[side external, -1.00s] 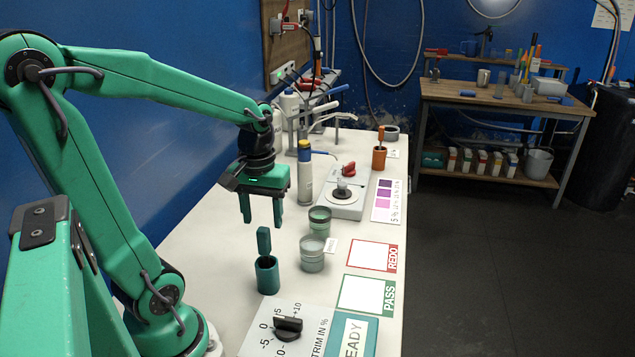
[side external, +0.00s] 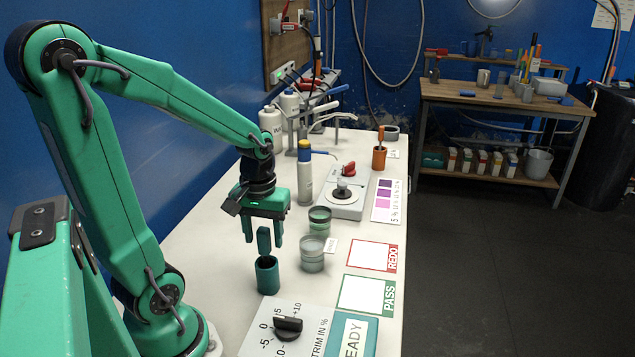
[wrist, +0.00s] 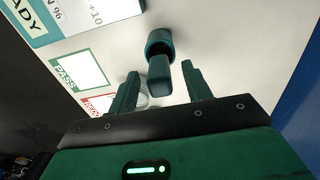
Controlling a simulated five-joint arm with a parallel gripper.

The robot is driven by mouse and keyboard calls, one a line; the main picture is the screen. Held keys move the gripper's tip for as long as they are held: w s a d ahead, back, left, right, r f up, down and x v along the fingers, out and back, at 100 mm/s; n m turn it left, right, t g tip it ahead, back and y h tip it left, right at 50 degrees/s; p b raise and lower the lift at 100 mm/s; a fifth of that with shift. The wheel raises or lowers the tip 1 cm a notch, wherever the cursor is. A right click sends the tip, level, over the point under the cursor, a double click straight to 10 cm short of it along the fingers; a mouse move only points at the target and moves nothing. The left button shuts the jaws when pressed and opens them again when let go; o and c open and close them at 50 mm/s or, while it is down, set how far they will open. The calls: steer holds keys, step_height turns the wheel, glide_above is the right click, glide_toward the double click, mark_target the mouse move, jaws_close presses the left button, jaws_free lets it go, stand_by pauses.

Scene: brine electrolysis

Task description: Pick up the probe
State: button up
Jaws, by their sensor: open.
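The probe with a flat teal handle (side external: 264,239) stands upright in a dark teal cup (side external: 267,276) on the white bench. Its lower part is hidden inside the cup. My gripper (side external: 263,243) is open, with its fingers pointing down around the height of the handle's top. In the wrist view the handle (wrist: 160,76) shows between the two finger tips, with gaps on both sides, and the cup (wrist: 160,43) lies just beyond. I cannot tell whether a finger touches the handle.
Two round jars, one grey (side external: 312,255) and one with green contents (side external: 319,221), stand right of the cup. A trim dial (side external: 288,327) is in front. The PASS card (side external: 366,294) and REDO card (side external: 374,256) lie at the right edge. An orange cup (side external: 379,158) is farther back.

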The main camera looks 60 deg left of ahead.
steer(key=c, duration=1.1)
steer(key=shift+o, duration=0.2)
steer(key=shift+r, duration=5.05)
steer(key=shift+w, duration=0.1)
